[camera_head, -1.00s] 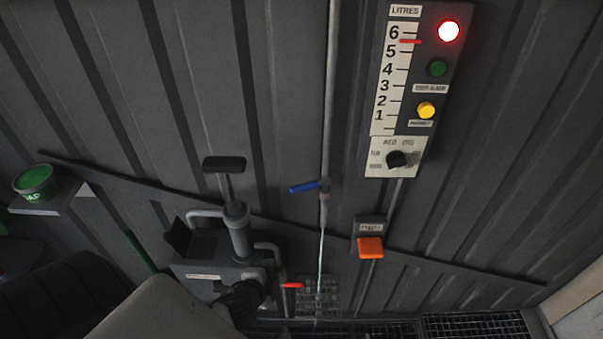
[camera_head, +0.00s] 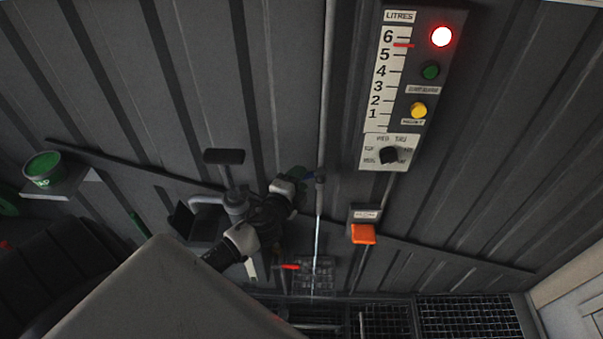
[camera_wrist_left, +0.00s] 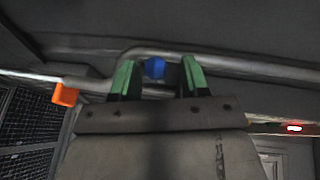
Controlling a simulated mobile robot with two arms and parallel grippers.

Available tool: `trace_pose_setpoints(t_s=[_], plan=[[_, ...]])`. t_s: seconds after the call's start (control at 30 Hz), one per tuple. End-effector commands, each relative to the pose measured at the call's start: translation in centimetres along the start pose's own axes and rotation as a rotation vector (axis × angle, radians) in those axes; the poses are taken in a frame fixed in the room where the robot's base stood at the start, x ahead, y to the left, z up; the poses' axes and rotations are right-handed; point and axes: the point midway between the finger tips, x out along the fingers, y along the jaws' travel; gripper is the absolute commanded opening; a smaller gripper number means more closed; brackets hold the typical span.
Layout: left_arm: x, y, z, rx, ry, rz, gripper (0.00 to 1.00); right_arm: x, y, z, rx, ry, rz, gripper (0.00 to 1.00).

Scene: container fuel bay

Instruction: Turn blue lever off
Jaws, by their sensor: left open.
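In the left wrist view the blue lever (camera_wrist_left: 154,68) shows end-on as a blue spot between the two green-tipped fingers of my left gripper (camera_wrist_left: 158,80). The fingers are apart, with gaps on either side of the lever. In the head view my left gripper (camera_head: 298,184) is just left of the tap (camera_head: 320,179) on the vertical pipe and mostly hides the lever. A thin pale stream (camera_head: 317,235) runs down from the tap to the floor grate. My right gripper is not in view.
A gauge panel (camera_head: 394,130) with a lit red lamp (camera_head: 442,36) is on the wall at upper right. An orange switch (camera_head: 362,234) is right of the stream. A pump with a black handle (camera_head: 224,156) stands close left of my gripper. A red lever (camera_head: 290,267) is below.

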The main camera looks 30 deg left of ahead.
Motion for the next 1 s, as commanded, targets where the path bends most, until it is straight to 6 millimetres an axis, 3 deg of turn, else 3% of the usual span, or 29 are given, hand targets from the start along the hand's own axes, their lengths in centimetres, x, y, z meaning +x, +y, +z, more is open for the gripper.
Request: trace_pose_setpoints(t_s=[0.17, 0.47, 0.77, 1.0], plan=[[1.5, 0.0, 0.0, -0.002, -0.001, 0.0, 0.45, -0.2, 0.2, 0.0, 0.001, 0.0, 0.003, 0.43], [1.7, 0.1, 0.0, -0.002, 0.0, 0.001, 0.45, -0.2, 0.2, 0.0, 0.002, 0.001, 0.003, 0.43], [1.7, 0.1, 0.0, -0.002, 0.0, 0.001, 0.02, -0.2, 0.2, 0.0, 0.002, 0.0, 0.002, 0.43], [1.6, 0.0, 0.1, -0.001, 0.001, 0.0, 0.0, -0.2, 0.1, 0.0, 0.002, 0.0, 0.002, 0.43]])
